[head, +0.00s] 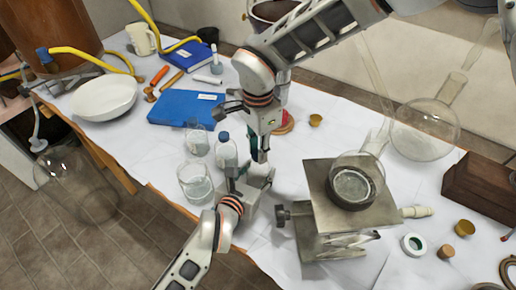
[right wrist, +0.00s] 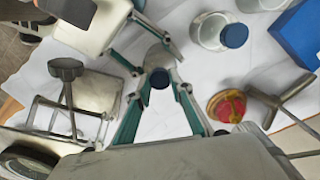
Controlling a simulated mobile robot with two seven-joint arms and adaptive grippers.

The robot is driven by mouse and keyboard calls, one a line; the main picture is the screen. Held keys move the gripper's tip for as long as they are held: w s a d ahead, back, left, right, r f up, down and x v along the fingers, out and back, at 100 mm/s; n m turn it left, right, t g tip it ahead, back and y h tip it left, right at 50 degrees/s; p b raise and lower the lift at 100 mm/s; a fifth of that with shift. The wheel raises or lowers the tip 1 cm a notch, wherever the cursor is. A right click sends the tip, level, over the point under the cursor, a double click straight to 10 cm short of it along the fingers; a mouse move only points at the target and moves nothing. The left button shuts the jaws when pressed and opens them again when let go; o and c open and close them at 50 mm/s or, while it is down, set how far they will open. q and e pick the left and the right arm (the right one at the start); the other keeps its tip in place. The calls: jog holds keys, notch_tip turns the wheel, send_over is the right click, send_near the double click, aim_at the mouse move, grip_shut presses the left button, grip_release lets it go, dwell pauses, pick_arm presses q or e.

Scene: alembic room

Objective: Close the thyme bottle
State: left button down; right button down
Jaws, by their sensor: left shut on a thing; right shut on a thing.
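My right gripper (head: 262,156) comes down from the upper right and points at the table. In the right wrist view its teal fingers (right wrist: 158,84) are shut on a small dark blue cap (right wrist: 160,78). My left gripper (head: 250,178) reaches in from the lower left, low over the table and just under the right one. Its fingers meet around a pale, clear thing (right wrist: 158,56) directly by the cap. This appears to be the thyme bottle, mostly hidden by the grippers; no label is readable. I cannot tell whether the cap touches the bottle's mouth.
A blue-capped bottle (head: 226,152), another small bottle (head: 196,142) and a glass beaker (head: 194,182) stand close left of the grippers. A metal lab jack (head: 322,182) with a round flask stands close right. A blue book (head: 178,107) and white bowl (head: 100,99) lie farther left.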

jog(key=m, duration=0.5)
jog(key=shift+m, duration=0.3)
jog(key=m, duration=3)
jog(key=shift+m, duration=0.4)
jog(key=m, duration=0.5)
jog(key=shift+f+m, duration=0.1)
jog(key=shift+m, duration=0.2)
jog(key=m, duration=0.6)
jog(key=shift+m, duration=0.4)
